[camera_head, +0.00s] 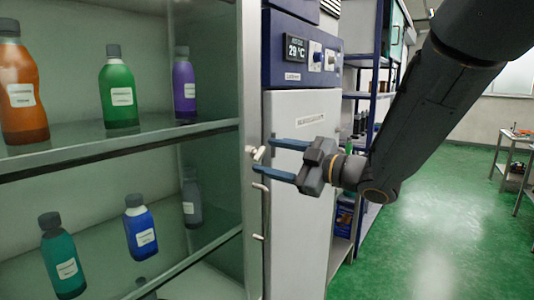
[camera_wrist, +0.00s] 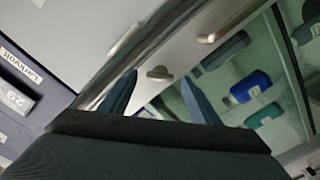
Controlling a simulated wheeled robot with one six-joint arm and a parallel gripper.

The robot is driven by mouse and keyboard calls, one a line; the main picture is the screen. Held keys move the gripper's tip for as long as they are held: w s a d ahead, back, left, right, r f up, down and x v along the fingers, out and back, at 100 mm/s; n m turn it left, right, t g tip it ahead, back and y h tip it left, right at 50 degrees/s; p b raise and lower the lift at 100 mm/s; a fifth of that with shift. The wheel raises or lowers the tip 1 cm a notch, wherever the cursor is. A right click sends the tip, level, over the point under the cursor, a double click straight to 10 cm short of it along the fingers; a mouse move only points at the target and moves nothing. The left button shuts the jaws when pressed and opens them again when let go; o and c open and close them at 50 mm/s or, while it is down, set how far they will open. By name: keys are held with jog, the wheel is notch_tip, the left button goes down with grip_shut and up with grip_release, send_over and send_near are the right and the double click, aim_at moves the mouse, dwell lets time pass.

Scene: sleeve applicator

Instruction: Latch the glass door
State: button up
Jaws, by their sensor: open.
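The glass door (camera_head: 120,175) fronts a cabinet with bottles on shelves; its pale frame (camera_head: 250,90) runs upright along the right side. A small metal latch knob (camera_head: 255,153) sits on that frame, and a curved handle (camera_head: 264,212) is below it. My gripper (camera_head: 263,157) comes in from the right, its two blue fingers open and empty, with tips close to the latch. In the wrist view, a small metal piece (camera_wrist: 158,73), apparently the latch, lies between my open fingers (camera_wrist: 157,90). I cannot tell whether either finger touches it, or whether the door is fully shut.
Several coloured bottles (camera_head: 117,95) stand behind the glass. A white and blue appliance with a temperature display (camera_head: 295,48) stands right of the door, behind my gripper. A blue shelving rack (camera_head: 366,90) stands farther back.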

jog(key=shift+x, duration=0.85)
jog(key=c, duration=1.1)
jog(key=shift+o, duration=0.2)
jog(key=shift+m+p, duration=0.4)
jog(key=shift+p, duration=0.1)
jog(key=m+p, duration=0.3)
jog(key=shift+r+m, duration=0.1)
jog(key=shift+m, duration=0.2)
jog(key=shift+m+p, duration=1.55)
jog(key=shift+m, duration=0.15)
